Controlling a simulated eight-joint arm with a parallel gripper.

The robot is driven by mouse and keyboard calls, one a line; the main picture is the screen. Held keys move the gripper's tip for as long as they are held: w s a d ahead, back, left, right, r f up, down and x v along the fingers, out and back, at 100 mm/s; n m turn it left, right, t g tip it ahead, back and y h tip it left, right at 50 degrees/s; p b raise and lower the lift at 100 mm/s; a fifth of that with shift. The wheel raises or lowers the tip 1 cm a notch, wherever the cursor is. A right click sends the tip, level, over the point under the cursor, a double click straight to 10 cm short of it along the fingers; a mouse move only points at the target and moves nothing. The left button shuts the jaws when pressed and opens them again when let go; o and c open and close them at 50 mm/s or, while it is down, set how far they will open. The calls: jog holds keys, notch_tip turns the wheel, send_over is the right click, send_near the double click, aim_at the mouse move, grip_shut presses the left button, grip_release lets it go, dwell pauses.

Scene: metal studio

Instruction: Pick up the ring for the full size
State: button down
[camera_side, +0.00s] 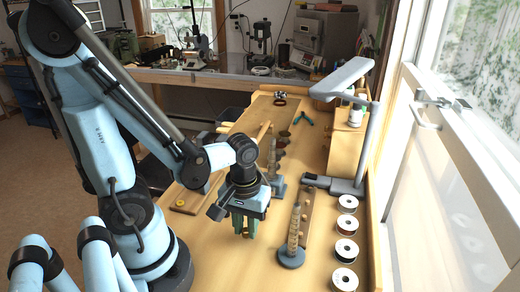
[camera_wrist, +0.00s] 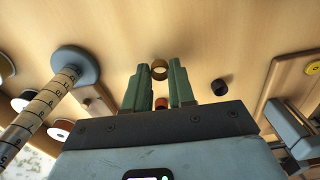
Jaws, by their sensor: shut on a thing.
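A gold-coloured ring (camera_wrist: 159,76) sits between the fingertips of my gripper (camera_wrist: 160,82) in the wrist view, touching both. In the side view my gripper (camera_side: 245,234) points down, low over the bench, and hides the ring. A marked, tapered sizing stick (camera_wrist: 38,108) on a round grey base (camera_wrist: 75,62) shows at the left of the wrist view. In the side view a stick (camera_side: 294,232) stands upright, right of my gripper, and another stick (camera_side: 272,160) stands farther back.
Several wire spools (camera_side: 347,226) line the bench's right edge. A grey lamp (camera_side: 365,140) stands behind them. Blue-handled pliers (camera_side: 303,118) lie farther back. A wooden board (camera_side: 190,201) lies left of my gripper. A small dark cylinder (camera_wrist: 220,87) is right of my fingers.

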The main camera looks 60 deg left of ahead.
jog(key=shift+r, duration=0.75)
jog(key=shift+s+d+r, duration=0.1)
jog(key=shift+d+r, duration=0.05)
jog(key=shift+r, duration=0.3)
jog(key=shift+s+d+r, duration=0.1)
jog(key=shift+r, duration=0.35)
jog(key=s+d+r, duration=0.5)
jog(key=d+r, duration=0.1)
jog(key=d, duration=0.3)
jog(key=shift+s+d+r, duration=0.2)
jog(key=shift+d+r, duration=0.1)
jog(key=shift+d, duration=0.1)
